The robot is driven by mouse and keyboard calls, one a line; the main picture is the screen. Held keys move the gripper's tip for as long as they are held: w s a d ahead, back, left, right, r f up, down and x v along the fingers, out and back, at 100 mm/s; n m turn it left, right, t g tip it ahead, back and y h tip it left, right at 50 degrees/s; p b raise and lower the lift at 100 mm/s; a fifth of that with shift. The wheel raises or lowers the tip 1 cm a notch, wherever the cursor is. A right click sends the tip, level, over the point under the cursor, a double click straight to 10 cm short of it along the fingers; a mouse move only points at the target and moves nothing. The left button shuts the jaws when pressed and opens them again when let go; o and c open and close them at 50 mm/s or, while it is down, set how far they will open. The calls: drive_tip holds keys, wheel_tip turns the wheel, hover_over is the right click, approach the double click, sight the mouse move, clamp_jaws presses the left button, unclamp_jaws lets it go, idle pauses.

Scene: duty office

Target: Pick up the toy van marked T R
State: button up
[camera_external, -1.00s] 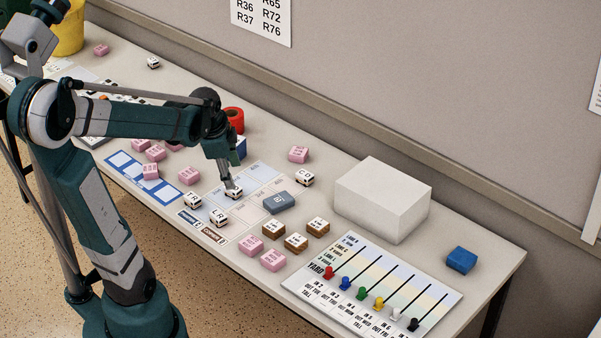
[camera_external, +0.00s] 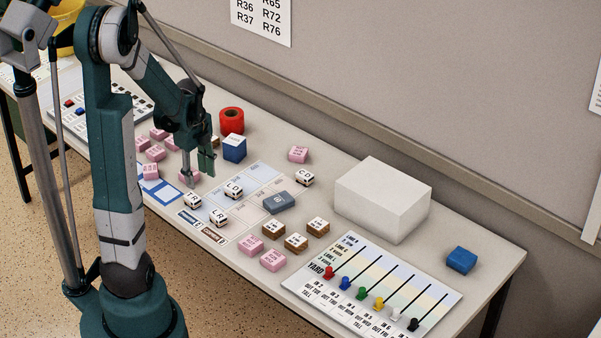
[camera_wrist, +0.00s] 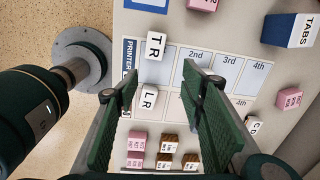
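The toy van marked T R (camera_external: 192,200) is a small white block with black letters, on the table near the front edge. In the wrist view it shows upper left of centre (camera_wrist: 155,46), on the edge of a printed sheet. My gripper (camera_external: 200,174) is open and empty, above the table and just behind the T R van. In the wrist view my two green fingers (camera_wrist: 163,85) stand wide apart. The T R van shows beyond their tips, towards the left finger's side; nothing is between the pads.
Pink blocks (camera_external: 250,244), brown blocks (camera_external: 296,242), a grey-blue block (camera_external: 279,202) and a blue box (camera_external: 234,148) surround the sheet.

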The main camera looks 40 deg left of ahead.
sight(192, 197)
drive_tip(key=shift+s+a+f+m+g, duration=0.15)
drive_tip(key=shift+s+a+f+m, duration=0.15)
drive_tip(key=shift+a+f+m, duration=0.35)
drive_tip(key=shift+s+a+f+m+g, duration=0.15)
drive_tip(key=shift+s+a+f+m, duration=0.15)
drive_tip(key=shift+a+f, duration=0.6)
drive_tip(key=shift+a+r, duration=0.15)
drive_tip(key=shift+f, duration=1.3)
drive_tip(key=shift+w+f+b, duration=0.2)
drive_tip(key=shift+f+b, duration=0.4)
drive_tip(key=shift+f, duration=2)
drive_tip(key=c, duration=1)
